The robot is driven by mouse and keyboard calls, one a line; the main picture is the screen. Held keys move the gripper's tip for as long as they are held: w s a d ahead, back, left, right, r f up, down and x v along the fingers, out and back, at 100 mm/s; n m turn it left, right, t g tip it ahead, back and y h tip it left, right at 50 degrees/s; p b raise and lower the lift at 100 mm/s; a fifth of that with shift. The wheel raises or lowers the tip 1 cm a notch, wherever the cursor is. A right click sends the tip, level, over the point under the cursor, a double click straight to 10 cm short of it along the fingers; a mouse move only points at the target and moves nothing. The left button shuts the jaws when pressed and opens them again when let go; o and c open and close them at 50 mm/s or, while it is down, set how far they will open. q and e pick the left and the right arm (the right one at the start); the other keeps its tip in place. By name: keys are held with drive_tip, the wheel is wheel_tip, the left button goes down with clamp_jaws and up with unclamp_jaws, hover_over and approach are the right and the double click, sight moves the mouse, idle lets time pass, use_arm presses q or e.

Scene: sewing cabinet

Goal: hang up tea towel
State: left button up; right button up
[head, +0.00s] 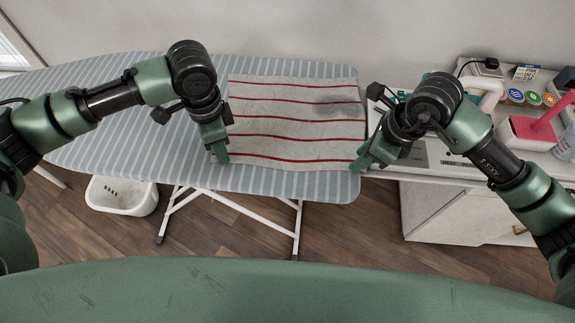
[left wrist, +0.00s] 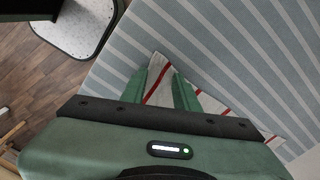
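The tea towel (head: 290,122), pale grey with red stripes, lies spread over the right end of the blue-striped ironing board (head: 110,130). A grey patch shows near its far right. My left gripper (head: 220,156) is at the towel's near left corner. In the left wrist view its two green fingers (left wrist: 165,85) stand apart, with part of the towel (left wrist: 158,92) showing between them. My right gripper (head: 361,163) is at the towel's near right corner, pointing down. Its finger gap is too small to make out, and whether it touches the cloth is unclear.
A white cabinet (head: 450,210) stands at the right, with a pink-red object (head: 532,132) and several round coloured labels on top. A white basket (head: 122,195) is on the wooden floor below the board, near the board's white legs (head: 225,202). The board's left part is clear.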

use_arm(q)
clamp_jaws()
use_arm(e)
drive_tip(key=shift+f, duration=0.1)
clamp_jaws()
use_arm(q)
drive_tip(key=shift+a, duration=0.1)
